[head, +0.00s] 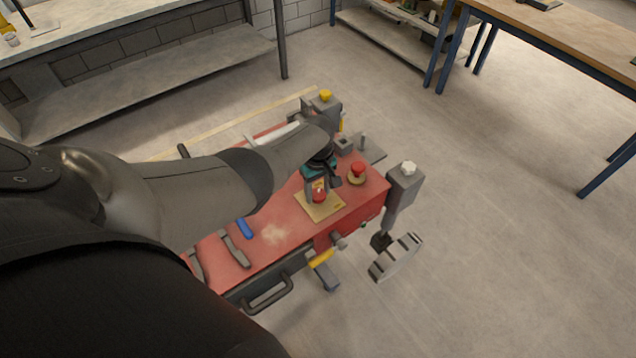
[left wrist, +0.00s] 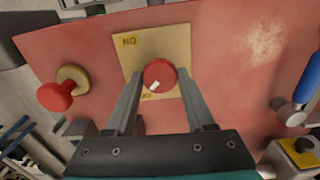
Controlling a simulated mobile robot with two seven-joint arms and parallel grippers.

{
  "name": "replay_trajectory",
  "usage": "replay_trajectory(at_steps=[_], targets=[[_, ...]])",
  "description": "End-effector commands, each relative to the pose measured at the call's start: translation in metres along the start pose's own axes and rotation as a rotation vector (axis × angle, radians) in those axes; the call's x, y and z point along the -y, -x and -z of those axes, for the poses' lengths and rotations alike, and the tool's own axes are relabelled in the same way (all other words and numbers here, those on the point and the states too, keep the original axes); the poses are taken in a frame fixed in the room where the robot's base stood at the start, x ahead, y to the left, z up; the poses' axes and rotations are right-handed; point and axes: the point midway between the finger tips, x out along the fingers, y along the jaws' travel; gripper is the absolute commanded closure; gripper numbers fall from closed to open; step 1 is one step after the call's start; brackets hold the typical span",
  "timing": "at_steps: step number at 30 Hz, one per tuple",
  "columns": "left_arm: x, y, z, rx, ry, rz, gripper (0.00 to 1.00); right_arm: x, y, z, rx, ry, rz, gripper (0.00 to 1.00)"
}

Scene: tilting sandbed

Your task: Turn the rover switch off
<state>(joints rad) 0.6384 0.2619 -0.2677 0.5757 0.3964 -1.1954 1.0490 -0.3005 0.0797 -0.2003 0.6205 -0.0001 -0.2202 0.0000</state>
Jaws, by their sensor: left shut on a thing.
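The rover switch is a round red knob with a white mark, and it shows in the left wrist view (left wrist: 160,72) and in the head view (head: 320,197). It sits on a yellow plate (left wrist: 180,42) lettered ON; a second label is mostly hidden by the knob and a finger. The white mark points toward that second label, down and left in the wrist view. My left gripper (left wrist: 159,78) is shut on the knob, one finger on each side. My right gripper is not in view.
A red mushroom button (head: 357,169) on a yellowish base stands close beside the plate on the red rover deck (head: 275,236). A blue handle (head: 244,228) lies farther back on the deck. Grey corner posts (head: 403,186) and a wheel (head: 396,257) flank it. Open floor lies to the right.

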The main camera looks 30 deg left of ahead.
Motion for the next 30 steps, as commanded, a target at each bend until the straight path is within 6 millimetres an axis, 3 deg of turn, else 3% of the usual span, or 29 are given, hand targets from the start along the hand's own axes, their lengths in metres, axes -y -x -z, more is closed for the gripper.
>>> replay_trajectory(at_steps=[20,21,28,30], targets=[[0.0002,0.0006,0.0021,-0.004,0.063,-0.001,1.00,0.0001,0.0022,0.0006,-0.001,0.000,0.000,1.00],[0.0003,0.0007,0.0021,-0.004,0.063,-0.001,0.43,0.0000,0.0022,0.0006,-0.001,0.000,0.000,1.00],[0.0001,0.0005,0.0014,-0.003,0.061,-0.001,0.17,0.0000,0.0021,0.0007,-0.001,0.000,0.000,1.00],[0.0000,0.0004,0.0012,-0.002,0.061,-0.001,0.16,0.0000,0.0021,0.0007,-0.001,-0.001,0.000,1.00]])
